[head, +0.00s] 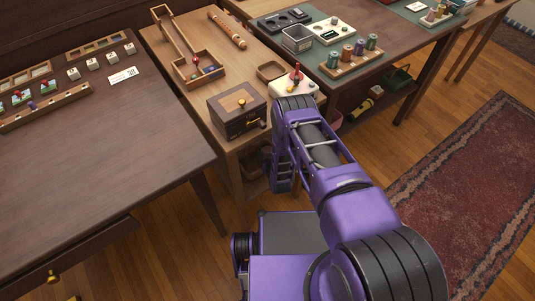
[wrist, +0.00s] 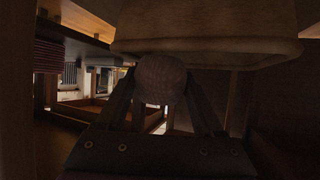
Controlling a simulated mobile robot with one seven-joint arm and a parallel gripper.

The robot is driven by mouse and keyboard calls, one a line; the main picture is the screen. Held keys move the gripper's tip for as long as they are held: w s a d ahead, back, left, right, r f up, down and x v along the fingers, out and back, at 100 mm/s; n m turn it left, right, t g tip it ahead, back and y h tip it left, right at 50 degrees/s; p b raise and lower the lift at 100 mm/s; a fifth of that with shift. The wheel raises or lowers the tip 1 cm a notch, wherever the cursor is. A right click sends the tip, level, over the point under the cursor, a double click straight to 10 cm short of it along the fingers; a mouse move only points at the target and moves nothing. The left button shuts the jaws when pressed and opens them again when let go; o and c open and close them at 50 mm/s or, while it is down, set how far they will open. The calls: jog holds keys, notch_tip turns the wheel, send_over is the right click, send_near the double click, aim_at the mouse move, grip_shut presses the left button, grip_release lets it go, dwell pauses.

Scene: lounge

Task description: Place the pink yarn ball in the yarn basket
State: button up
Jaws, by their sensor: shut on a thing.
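In the dim wrist view my gripper (wrist: 160,92) is shut on a round ball, the yarn ball (wrist: 160,76), which looks dull brownish-pink in the shadow. The ball sits between the two fingertips, just beneath a wide tan rounded-edged thing (wrist: 210,47) overhead. In the head view my arm hides the gripper and the ball. A small pink patch (head: 336,122) shows beside my arm under the table edge; I cannot tell what it is. I cannot pick out the yarn basket for certain.
A green container (head: 398,77) stands on the low shelf at right. Table legs and dark surfaces crowd the wrist view.

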jog(key=shift+f, duration=0.4)
jog(key=shift+f, duration=0.15)
jog(key=o, duration=1.3)
jog(key=shift+o, duration=0.2)
jog(key=shift+w+r, duration=0.1)
jog(key=shift+r, duration=0.55)
jog(key=p+v, duration=0.3)
jog(key=v, duration=0.9)
